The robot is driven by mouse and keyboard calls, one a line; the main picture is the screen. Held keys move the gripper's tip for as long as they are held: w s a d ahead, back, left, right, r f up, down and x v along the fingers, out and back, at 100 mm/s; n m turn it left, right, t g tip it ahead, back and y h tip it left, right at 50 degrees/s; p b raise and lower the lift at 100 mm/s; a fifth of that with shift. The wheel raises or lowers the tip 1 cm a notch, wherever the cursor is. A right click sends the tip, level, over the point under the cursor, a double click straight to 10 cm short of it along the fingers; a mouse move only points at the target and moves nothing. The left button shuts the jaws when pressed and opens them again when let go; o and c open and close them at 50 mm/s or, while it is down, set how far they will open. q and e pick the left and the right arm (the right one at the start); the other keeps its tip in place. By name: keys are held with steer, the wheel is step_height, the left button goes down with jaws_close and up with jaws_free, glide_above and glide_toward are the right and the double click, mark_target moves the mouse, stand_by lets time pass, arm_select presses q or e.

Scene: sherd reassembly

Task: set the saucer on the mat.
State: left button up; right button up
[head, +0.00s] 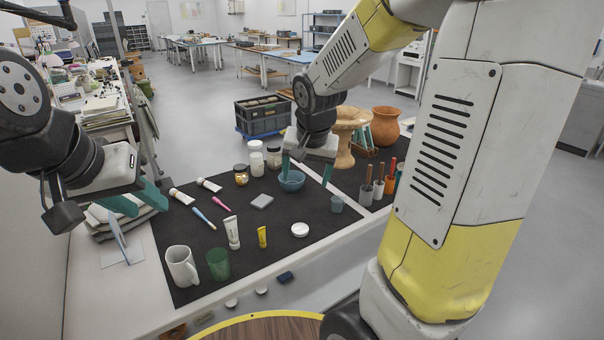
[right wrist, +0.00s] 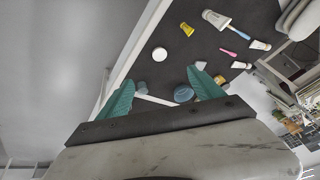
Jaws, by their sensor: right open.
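The dark mat (head: 205,265) lies on the table. A round blue dish (head: 291,181) rests at its far side, and a small white round piece (head: 300,229) lies nearer; I cannot tell for sure which, if either, is the saucer. My right gripper (head: 307,169) is open and empty, just above the blue dish. In the right wrist view, the dish (right wrist: 183,93) shows beyond the fingers, near one fingertip, and the white round piece (right wrist: 159,54) is farther off. My left gripper (head: 137,200) is at the left table edge, its fingers apart with nothing seen between them.
Tubes, jars, a grey block (head: 262,201) and a small teal cup (head: 336,204) also stand around the mat. Clay vessels and tool holders are at right. Bare mat shows in the middle.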

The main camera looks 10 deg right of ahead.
steer(key=s+a+r+n+t+y, duration=0.1)
steer(key=s+r, duration=0.3)
steer(key=s, duration=0.4)
steer(key=s+a+r+n+y, duration=0.1)
steer(key=s+r+n, duration=0.3)
steer(key=s, duration=0.5)
steer(key=shift+a+r+t, duration=0.3)
steer(key=shift+r+t, duration=0.1)
steer(key=shift+r, duration=0.25)
steer(key=shift+c, duration=0.3)
